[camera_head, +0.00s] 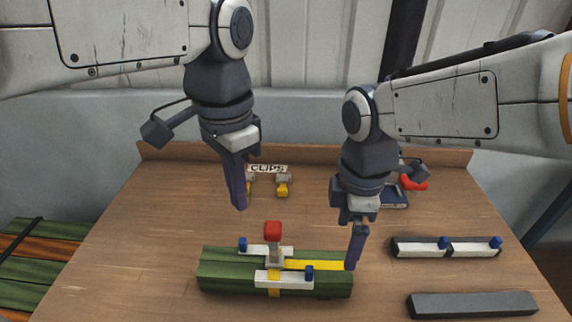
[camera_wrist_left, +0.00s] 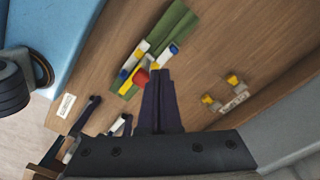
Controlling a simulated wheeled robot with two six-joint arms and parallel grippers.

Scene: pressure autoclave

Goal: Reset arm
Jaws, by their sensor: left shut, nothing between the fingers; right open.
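My left gripper (camera_head: 238,203) hangs above the back middle of the table, shut and empty, fingers pointing down. Its closed fingers also show in the left wrist view (camera_wrist_left: 160,95). My right gripper (camera_head: 351,240) is open and empty. In the head view it overlaps the right end of the green block (camera_head: 222,275); I cannot tell whether they touch. The block carries white clips with blue knobs and a yellow strip (camera_head: 315,265). A red knob (camera_head: 273,231) stands on a grey post at its middle. The block also shows in the left wrist view (camera_wrist_left: 170,28).
Yellow-ended clips (camera_head: 283,188) sit at the back by a "CLIPS" label (camera_head: 266,168). A white bar with blue knobs (camera_head: 470,250) and a dark grey bar (camera_head: 470,304) lie at the right. The table's left side is clear.

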